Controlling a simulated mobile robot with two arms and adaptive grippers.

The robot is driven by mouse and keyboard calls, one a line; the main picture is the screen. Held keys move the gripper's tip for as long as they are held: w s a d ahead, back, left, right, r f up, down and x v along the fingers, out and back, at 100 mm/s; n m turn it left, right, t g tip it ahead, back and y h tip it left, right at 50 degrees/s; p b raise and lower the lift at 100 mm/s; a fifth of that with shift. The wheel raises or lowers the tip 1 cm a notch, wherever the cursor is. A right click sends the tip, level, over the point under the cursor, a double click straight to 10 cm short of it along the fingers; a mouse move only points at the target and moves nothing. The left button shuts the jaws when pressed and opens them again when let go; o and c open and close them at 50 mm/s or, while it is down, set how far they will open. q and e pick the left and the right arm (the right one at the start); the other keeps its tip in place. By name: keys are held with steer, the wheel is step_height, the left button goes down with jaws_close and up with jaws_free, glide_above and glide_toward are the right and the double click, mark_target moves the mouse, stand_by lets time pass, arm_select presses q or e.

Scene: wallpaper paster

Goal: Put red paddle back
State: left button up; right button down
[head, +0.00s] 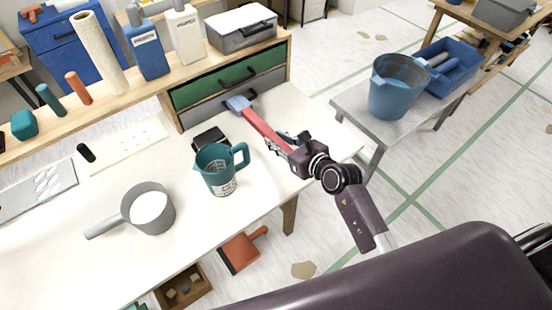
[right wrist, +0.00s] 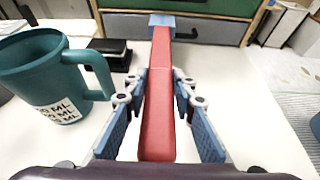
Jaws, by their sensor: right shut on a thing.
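The red paddle (head: 262,128) is a long flat red bar with a blue block at its far end, near the grey lower drawer (head: 207,109). I cannot tell whether the block touches the drawer front. My right gripper (head: 283,143) is shut on the near part of the paddle, above the right end of the white table. In the right wrist view the red paddle (right wrist: 160,115) runs straight away between the two blue-padded fingers of the gripper (right wrist: 160,92). My left gripper is not in view.
A teal measuring jug (head: 214,172) and a black box (head: 209,138) stand just left of the paddle. A grey saucepan (head: 150,208) is further left. A shelf with green and grey drawers borders the back. A metal side table (head: 345,103) holds a blue bucket (head: 397,88).

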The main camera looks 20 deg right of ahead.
glide_above(278, 166)
steer(key=f, duration=0.4)
steer(key=f+b, duration=0.1)
steer(key=f, duration=0.1)
steer(key=shift+w+a, duration=0.1)
steer(key=shift+w, duration=0.15)
steer(key=shift+f, duration=1.95)
steer(key=c, duration=1.6)
jaws_free()
steer(key=shift+b, duration=0.3)
steer(key=shift+f, duration=0.15)
steer(key=shift+s+b, duration=0.25)
steer(key=shift+b, duration=0.1)
steer(key=v, duration=0.7)
steer(key=shift+s+r, duration=0.15)
steer(key=shift+r, duration=0.2)
